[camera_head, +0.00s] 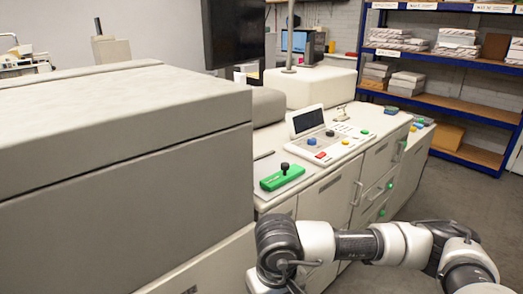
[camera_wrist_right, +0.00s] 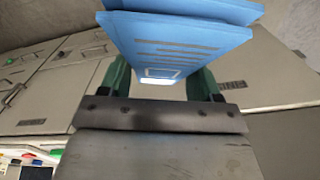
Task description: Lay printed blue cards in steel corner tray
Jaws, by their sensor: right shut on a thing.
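Printed blue cards (camera_wrist_right: 182,42) fill the upper middle of the right wrist view, with at least two layers showing. Dark printed lines and a small pale box are on the front face. My right gripper (camera_wrist_right: 160,80) is shut on the cards, its green fingers on either side of their lower end. The head view shows my right arm at the lower right, but I cannot make out its gripper or the cards there. I see no steel corner tray in either view. My left gripper is not in view.
A large grey machine housing (camera_head: 110,170) fills the left of the head view. A control console (camera_head: 325,148) with coloured buttons and a green lever block (camera_head: 282,177) stands beside it. Blue shelving (camera_head: 460,100) with paper stacks stands at the back right. Floor (camera_head: 440,185) shows before it.

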